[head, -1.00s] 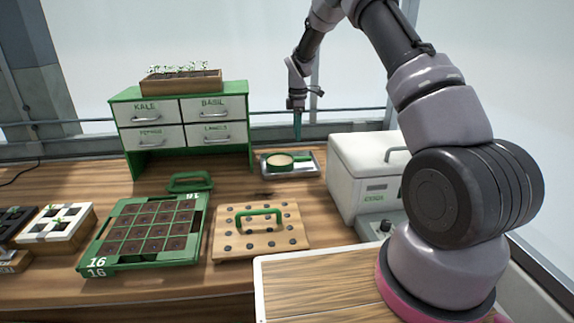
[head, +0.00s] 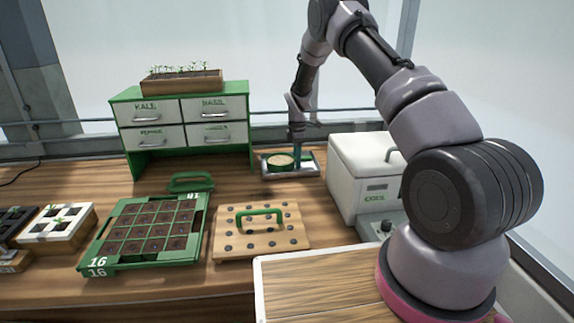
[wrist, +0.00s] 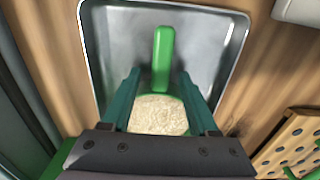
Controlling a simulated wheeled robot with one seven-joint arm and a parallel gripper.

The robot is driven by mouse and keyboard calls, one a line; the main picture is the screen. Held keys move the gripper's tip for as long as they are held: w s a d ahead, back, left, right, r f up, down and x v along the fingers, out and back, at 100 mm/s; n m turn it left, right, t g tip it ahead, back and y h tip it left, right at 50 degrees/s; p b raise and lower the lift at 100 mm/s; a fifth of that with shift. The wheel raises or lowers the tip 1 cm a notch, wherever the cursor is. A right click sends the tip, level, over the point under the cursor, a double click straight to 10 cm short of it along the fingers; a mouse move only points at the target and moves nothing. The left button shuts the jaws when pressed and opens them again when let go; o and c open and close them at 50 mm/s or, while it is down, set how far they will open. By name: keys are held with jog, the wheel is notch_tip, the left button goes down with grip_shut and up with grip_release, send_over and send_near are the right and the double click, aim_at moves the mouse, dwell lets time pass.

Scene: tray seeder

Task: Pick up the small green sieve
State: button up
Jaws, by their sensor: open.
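The small green sieve (head: 281,162) sits in a shallow metal tray (head: 309,160) at the back of the bench, with pale grainy material inside it. In the wrist view its round bowl (wrist: 158,115) lies below its straight green handle (wrist: 163,60). The tray (wrist: 222,60) shows around it there. My gripper (head: 297,148) is low over the tray, at the sieve's right side. In the wrist view my gripper (wrist: 159,75) is open, with its teal fingers on either side of the sieve's handle line and no visible contact. Part of the bowl is hidden by the gripper body.
A white box (head: 365,165) stands close to the right of the tray. A green drawer cabinet (head: 140,167) stands to the left. A wooden board with a green handle (head: 262,245) and a green seed tray (head: 110,262) lie in front.

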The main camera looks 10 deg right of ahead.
grip_shut()
jog(key=shift+r, duration=0.15)
notch_tip(320, 180, up, 10)
jog(key=shift+f, duration=0.1)
dwell(0.4)
jog(key=shift+s, duration=0.1)
